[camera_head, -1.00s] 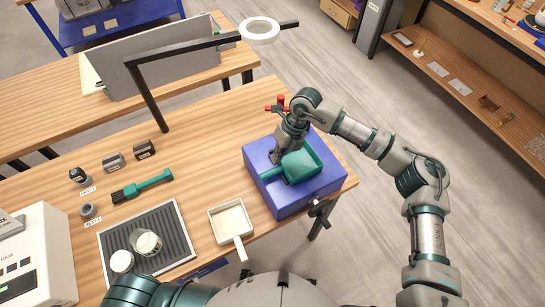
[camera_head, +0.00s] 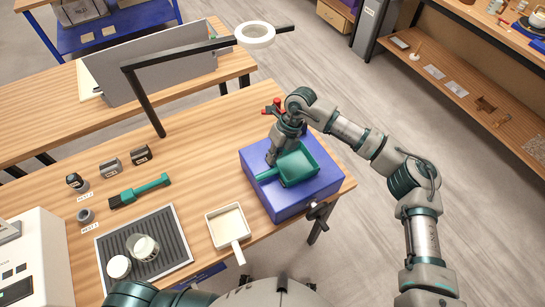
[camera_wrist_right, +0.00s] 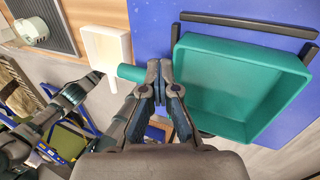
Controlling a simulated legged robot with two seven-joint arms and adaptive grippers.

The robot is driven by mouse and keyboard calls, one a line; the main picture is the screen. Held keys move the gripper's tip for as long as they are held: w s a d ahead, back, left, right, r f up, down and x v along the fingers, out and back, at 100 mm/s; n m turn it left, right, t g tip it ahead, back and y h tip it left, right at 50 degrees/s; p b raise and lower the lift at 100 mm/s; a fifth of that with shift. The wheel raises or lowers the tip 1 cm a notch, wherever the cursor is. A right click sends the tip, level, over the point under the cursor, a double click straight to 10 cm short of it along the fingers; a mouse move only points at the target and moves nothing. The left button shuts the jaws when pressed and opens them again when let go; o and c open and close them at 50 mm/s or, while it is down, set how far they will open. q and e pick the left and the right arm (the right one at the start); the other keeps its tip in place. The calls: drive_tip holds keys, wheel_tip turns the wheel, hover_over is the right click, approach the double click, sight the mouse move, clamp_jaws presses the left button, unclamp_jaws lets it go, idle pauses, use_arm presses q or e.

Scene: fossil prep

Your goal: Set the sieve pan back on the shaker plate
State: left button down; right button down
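The green sieve pan (camera_head: 299,166) is a square, open pan with a short handle, over the blue shaker plate (camera_head: 325,182). My right gripper (camera_head: 272,160) is at the handle. In the right wrist view the right gripper (camera_wrist_right: 160,88) has its fingertips together across the handle (camera_wrist_right: 130,72), and the pan (camera_wrist_right: 240,85) lies right of the fingers, roughly level. Black rails (camera_wrist_right: 250,24) edge the blue plate (camera_wrist_right: 152,35) beside the pan. I cannot tell whether the pan's underside touches the plate. My left gripper is out of view.
A white scoop (camera_head: 227,225) lies left of the shaker at the table's front edge. A green brush (camera_head: 140,191), a ribbed tray (camera_head: 170,235) with jars and small labelled pots stand further left. A black lamp arm (camera_head: 190,52) with a white ring (camera_head: 255,34) stands behind.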

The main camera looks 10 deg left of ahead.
drive_tip(key=shift+w+d, duration=0.1)
drive_tip(key=shift+w, duration=0.15)
drive_tip(key=c, duration=1.4)
unclamp_jaws()
wheel_tip(320, 180, up, 7)
drive_tip(key=p, duration=0.3)
drive_tip(key=shift+p, duration=0.4)
drive_tip(key=shift+s, duration=0.15)
